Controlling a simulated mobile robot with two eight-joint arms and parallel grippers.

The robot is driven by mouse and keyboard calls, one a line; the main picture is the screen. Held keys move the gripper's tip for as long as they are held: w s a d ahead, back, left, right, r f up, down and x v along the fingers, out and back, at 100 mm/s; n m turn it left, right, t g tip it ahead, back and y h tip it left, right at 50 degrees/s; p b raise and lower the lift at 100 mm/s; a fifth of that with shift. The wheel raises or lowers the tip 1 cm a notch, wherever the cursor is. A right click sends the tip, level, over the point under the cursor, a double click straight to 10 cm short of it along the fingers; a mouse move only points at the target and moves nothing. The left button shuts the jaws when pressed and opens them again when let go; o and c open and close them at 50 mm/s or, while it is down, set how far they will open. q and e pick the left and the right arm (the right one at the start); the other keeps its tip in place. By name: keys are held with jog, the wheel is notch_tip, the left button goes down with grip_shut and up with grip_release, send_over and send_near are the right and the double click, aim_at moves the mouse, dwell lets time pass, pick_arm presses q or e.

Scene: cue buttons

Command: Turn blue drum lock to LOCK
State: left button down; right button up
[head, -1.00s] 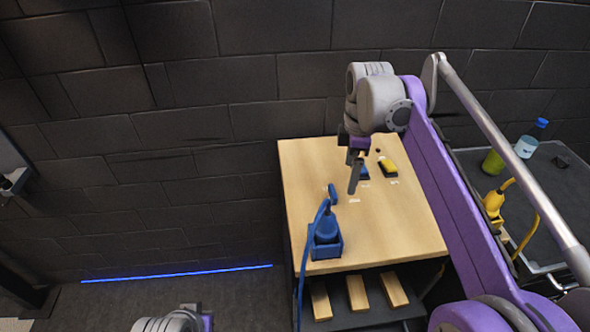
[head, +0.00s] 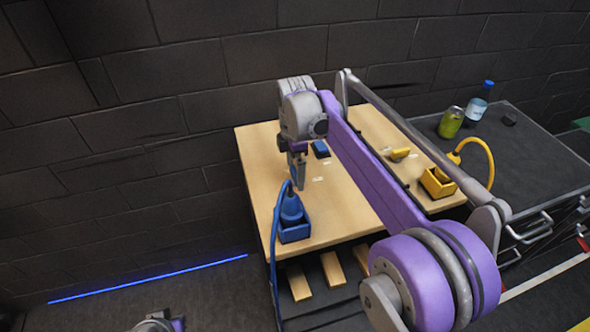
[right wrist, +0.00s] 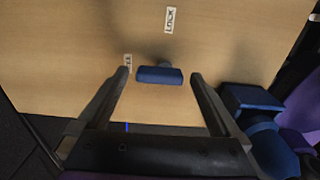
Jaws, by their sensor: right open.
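In the right wrist view a short blue handle (right wrist: 160,75) lies crosswise between my fingertips. A white LOCK label (right wrist: 170,19) is on the wood beyond it, and a second label (right wrist: 128,62) is partly covered by the left finger. My right gripper (head: 297,187) is open, pointing down over the table, its fingers on either side of the handle; contact cannot be told.
A yellow box (head: 437,185) with a yellow cable and a yellow handle (head: 399,154) stand to the right, beyond my right arm. A green can (head: 451,122) and a bottle (head: 478,103) stand on the dark cabinet.

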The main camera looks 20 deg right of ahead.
jog(key=shift+f, duration=0.1)
jog(key=c, duration=1.3)
jog(key=shift+m, duration=0.3)
jog(key=m, duration=0.3)
jog(key=shift+d+m+p, duration=0.15)
jog(key=shift+m+p, duration=0.15)
jog(key=m, duration=0.4)
jog(key=shift+d, duration=0.1)
jog(key=m, duration=0.5)
jog(key=shift+s+d+p, duration=0.1)
jog(key=shift+s+p, duration=0.05)
jog(key=shift+p, duration=0.2)
jog(key=m, duration=0.4)
jog(key=shift+s+m, duration=0.15)
jog(key=shift+m, duration=0.15)
